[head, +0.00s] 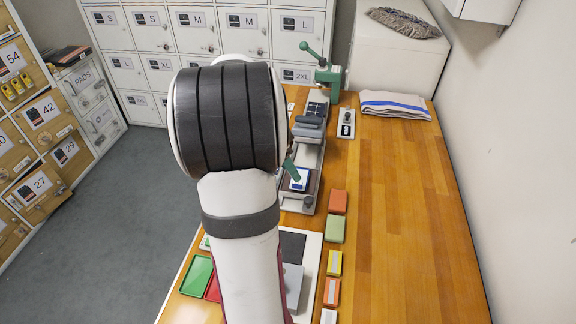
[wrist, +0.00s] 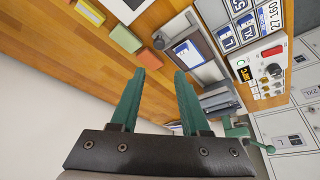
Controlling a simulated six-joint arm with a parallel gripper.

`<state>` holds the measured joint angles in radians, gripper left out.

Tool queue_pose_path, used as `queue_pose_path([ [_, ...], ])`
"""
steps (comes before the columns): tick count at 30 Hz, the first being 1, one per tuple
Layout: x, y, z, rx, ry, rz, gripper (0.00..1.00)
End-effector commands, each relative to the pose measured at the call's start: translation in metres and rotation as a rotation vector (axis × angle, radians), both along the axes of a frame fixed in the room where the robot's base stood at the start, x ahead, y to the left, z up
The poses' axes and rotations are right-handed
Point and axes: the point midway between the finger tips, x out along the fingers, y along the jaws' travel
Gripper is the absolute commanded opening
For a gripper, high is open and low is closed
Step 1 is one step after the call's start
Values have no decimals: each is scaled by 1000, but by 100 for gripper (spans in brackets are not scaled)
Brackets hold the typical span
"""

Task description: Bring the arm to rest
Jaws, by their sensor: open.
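My gripper (wrist: 160,75) is open and empty in the wrist view. Its two green fingers stand apart over the wooden bench (head: 400,220), with nothing between them. In the head view my own arm fills the middle and hides most of the gripper. A green tip, which looks like one finger, shows at the arm's right edge near a dark pad bearing a blue and white block (head: 299,179). That block also shows in the wrist view (wrist: 187,51), beyond the fingertips. I cannot tell the exact gap.
Orange (head: 337,202), green (head: 334,229) and yellow (head: 334,262) blocks line the bench. A green lever press (head: 328,76) stands at the back. A folded towel (head: 395,104) lies near a white box (head: 395,58). Lockers (head: 240,32) stand behind. The bench's right side is clear.

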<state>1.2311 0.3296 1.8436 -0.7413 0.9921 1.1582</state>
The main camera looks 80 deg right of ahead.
Motion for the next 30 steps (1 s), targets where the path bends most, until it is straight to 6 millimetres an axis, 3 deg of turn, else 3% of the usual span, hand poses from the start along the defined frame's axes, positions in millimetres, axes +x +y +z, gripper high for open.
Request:
queue_pose_path([
  [11,2,1,0,2,0,8,46],
  [14,32,26,8,31,-7,116,46],
  [17,90,97,23,110,-22,389,46],
  [19,122,166,31,186,-31,637,46],
  [21,136,239,35,269,-39,900,46],
  [23,134,299,37,340,-46,1128,46],
  [24,127,335,36,386,-49,1273,46],
  [25,120,359,35,419,-52,1376,46],
  [27,99,402,32,488,-57,1583,46],
  [30,75,436,28,554,-62,1777,46],
])
